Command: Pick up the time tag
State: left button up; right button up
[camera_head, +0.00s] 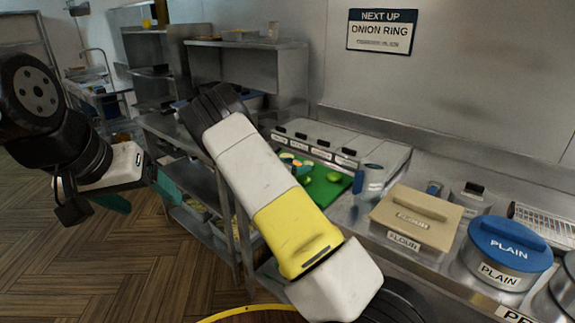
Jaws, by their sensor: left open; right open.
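I cannot make out a time tag in the head view. My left gripper (140,196) is at the left, over the wood floor and in front of the metal shelving. Its teal fingers are apart, and I see nothing between them. My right arm (262,185), white and yellow with black joints, crosses the middle of the view from the lower right to the upper left. My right gripper does not show. The arm hides part of the counter and shelving behind it.
A steel counter along the wall holds lidded bins (313,143), a green board (325,188), a beige-lidded container (400,222) and a blue-lidded pot (500,262). An "ONION RING" sign (381,33) hangs above. A metal shelf cart (190,180) stands left of the counter. Floor is clear at lower left.

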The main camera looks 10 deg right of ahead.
jog(key=c, duration=1.4)
jog(key=shift+c, duration=0.2)
